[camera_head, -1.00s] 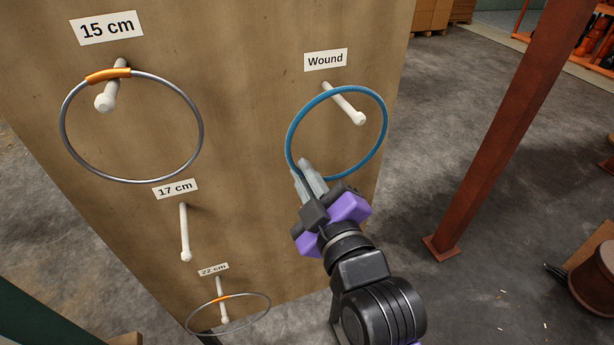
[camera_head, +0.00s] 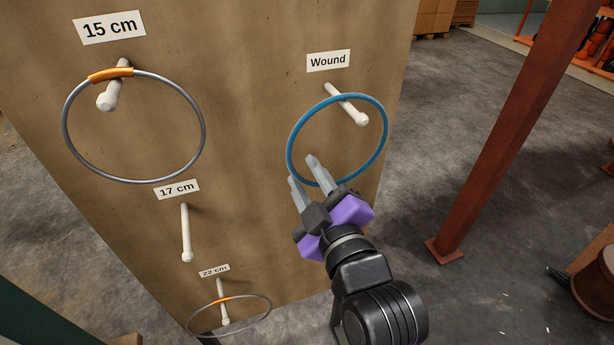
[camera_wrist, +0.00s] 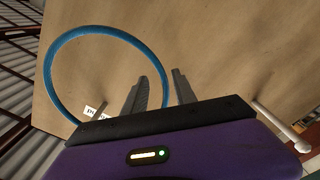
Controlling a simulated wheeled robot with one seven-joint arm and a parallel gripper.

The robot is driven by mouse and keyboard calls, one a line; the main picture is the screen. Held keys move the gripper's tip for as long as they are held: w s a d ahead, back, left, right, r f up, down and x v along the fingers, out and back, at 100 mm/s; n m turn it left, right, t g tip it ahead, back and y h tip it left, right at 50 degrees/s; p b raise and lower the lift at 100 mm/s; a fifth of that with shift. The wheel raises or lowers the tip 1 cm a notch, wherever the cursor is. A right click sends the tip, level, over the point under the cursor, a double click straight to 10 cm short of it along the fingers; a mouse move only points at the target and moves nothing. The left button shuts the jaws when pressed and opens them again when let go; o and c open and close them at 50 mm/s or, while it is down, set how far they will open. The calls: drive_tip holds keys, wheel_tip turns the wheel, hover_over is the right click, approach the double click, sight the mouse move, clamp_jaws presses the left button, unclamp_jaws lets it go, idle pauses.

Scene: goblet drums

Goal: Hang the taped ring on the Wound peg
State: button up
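The taped ring (camera_head: 290,136), wrapped in blue, hangs around the white Wound peg (camera_head: 350,108). Its top rests on the shaft, and the peg's knobbed tip sticks out in front, inside the hoop. The Wound label (camera_head: 328,61) is above the peg.
The wooden board (camera_head: 240,150) also carries the 15 cm peg (camera_head: 108,101) with a grey ring (camera_head: 202,140), the bare 17 cm peg (camera_head: 186,235), and the 22 cm peg (camera_head: 225,316) with a thin ring (camera_head: 269,312). A rusty post (camera_head: 490,150) stands right; the floor between is clear.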

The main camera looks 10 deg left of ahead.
drive_tip(key=b+v, duration=0.2)
drive_tip(key=v, duration=0.5)
drive_tip(key=shift+s+d, duration=0.25)
drive_tip(key=shift+s, duration=0.05)
drive_tip(key=s+d+f+m+t+h, duration=0.2)
drive_tip(key=s+d+m, duration=0.2)
drive_tip(key=d+m, duration=0.25)
drive_tip(key=s+d+f+m+t+h, duration=0.25)
drive_tip(key=s+d+m, duration=0.2)
drive_tip(key=d, duration=0.25)
drive_tip(key=s+d+f+m+g+h, duration=0.1)
drive_tip(key=s+d+f, duration=0.3)
drive_tip(key=s, duration=0.3)
drive_tip(key=s+d+f+m+g+h, duration=0.2)
drive_tip(key=s+d+f, duration=0.2)
drive_tip(key=s, duration=0.3)
drive_tip(key=s+d+f+m+g+h, duration=0.1)
drive_tip(key=s+d+f, duration=0.3)
drive_tip(key=s, duration=0.4)
drive_tip(key=shift+m+g+h, duration=0.35)
drive_tip(key=shift+m+h, duration=0.15)
drive_tip(key=shift+h, duration=0.25)
